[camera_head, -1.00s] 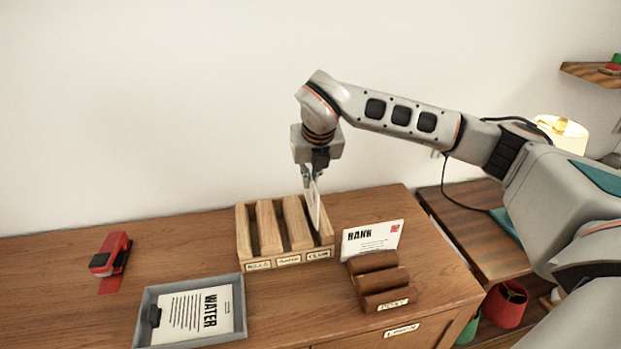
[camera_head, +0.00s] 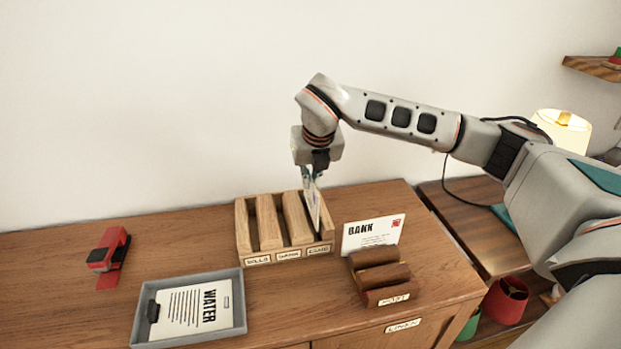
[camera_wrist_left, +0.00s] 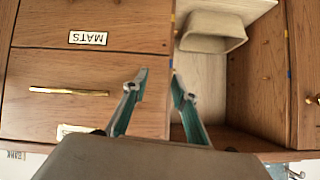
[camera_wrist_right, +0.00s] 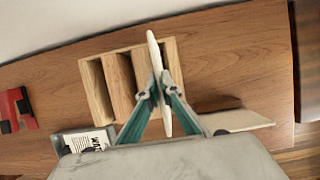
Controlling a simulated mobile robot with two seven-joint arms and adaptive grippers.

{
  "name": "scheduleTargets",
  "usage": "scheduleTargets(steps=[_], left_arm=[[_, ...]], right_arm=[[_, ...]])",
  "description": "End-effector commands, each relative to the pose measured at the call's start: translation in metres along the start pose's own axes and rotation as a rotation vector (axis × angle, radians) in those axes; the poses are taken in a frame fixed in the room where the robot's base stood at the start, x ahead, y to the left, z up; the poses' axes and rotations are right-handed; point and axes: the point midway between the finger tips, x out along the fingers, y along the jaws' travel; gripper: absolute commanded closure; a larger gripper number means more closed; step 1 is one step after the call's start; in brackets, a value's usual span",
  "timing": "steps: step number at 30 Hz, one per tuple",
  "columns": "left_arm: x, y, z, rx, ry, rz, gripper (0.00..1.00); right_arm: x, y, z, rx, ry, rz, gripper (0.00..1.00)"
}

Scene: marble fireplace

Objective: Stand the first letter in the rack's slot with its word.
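The wooden letter rack (camera_head: 244,232) stands at the back of the cabinet top. Its slots carry small labels; the left one looks like BILLS, the right one like CLUB. My right gripper (camera_head: 310,176) is above the rack's right side, shut on a thin white letter (camera_head: 314,208). The letter is upright, edge-on, its lower part at the right slot; its word is hidden. In the right wrist view the letter (camera_wrist_right: 154,50) runs between the fingertips (camera_wrist_right: 158,94). My left gripper (camera_wrist_left: 160,78) is open and empty, in front of drawers, outside the head view.
A letter reading BANK (camera_head: 371,235) stands in a brown stepped holder (camera_head: 380,277) right of the rack. A grey tray (camera_head: 238,305) holds a WATER letter (camera_head: 200,308). A red stapler-like object (camera_head: 110,250) lies at left. The cabinet's right edge is near the holder.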

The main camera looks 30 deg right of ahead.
Motion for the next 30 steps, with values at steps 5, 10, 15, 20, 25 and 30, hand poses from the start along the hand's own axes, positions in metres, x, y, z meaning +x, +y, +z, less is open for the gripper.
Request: scheduleTargets(steps=[5, 10, 15, 20, 25, 30], left_arm=[[0.000, 0.000, -0.001, 0.000, 0.001, 0.000, 0.73], [0.000, 0.000, -0.002, 0.000, 0.004, 0.000, 0.73], [0.001, 0.000, -0.001, 0.000, 0.004, 0.000, 0.73], [0.002, 0.001, 0.002, 0.000, 0.003, 0.000, 0.73], [0.003, 0.001, 0.005, -0.001, 0.002, 0.001, 0.73], [0.005, 0.002, 0.008, -0.001, -0.001, 0.001, 0.73]], right_arm=[[0.000, 0.000, 0.000, 0.000, 0.000, 0.000, 1.00], [0.000, 0.000, 0.000, 0.000, 0.000, 0.000, 1.00], [0.004, 0.000, -0.002, 0.000, 0.000, 0.000, 1.00], [0.008, 0.000, -0.003, 0.000, 0.000, 0.000, 1.00], [0.012, 0.000, -0.005, -0.001, 0.000, 0.000, 1.00], [0.017, 0.000, -0.007, -0.001, 0.000, 0.000, 1.00]])
